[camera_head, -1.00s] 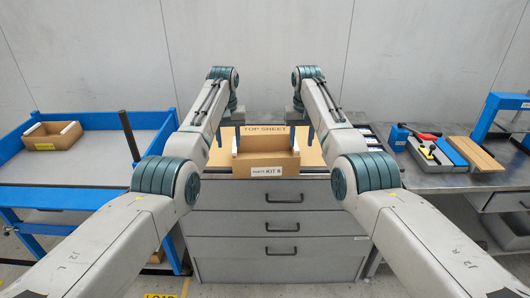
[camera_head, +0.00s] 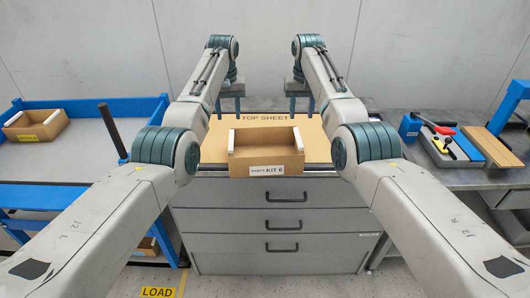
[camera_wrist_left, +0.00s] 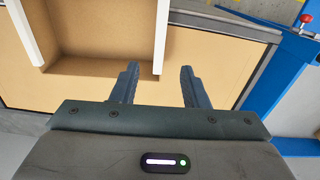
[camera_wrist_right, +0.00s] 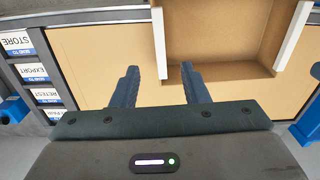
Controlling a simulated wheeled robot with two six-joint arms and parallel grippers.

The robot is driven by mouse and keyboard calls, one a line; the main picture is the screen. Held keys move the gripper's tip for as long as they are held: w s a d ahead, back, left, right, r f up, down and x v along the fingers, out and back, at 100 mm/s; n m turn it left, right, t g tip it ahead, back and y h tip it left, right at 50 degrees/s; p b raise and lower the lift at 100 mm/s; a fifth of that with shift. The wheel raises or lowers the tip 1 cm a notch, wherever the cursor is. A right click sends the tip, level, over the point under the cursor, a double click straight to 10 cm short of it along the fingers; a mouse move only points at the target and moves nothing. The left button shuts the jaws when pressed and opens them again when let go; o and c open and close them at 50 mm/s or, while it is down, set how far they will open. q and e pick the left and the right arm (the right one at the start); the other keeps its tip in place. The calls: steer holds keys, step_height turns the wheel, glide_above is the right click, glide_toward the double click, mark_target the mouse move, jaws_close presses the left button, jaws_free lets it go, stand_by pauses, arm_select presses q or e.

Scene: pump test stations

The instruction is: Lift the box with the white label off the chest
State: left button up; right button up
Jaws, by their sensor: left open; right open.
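The cardboard box with the white label (camera_head: 243,166) sits at the front edge of the chest top (camera_head: 315,147). It is open at the top, with white strips along both side walls; its label reads KIT 6. My left gripper (camera_head: 231,108) and right gripper (camera_head: 301,106) are open and empty beyond the box, one toward each side. The box also shows in the left wrist view (camera_wrist_left: 95,67) at upper left and the right wrist view (camera_wrist_right: 225,70) at upper right. The label is hidden in both.
A blue-framed table (camera_head: 92,150) at the left holds another cardboard box (camera_head: 38,136). A grey bench (camera_head: 425,177) at the right holds tools and a wooden block (camera_head: 492,147). A dark post (camera_head: 112,130) stands left of the chest.

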mark_target(231, 138)
arm_select(q)
steer(key=f, duration=1.1)
steer(key=shift+w+f, duration=0.1)
steer(key=shift+w, duration=0.1)
arm_select(e)
steer(key=f, duration=1.1)
steer(key=shift+w, duration=0.2)
arm_select(q)
jaws_close()
arm_select(e)
jaws_close()
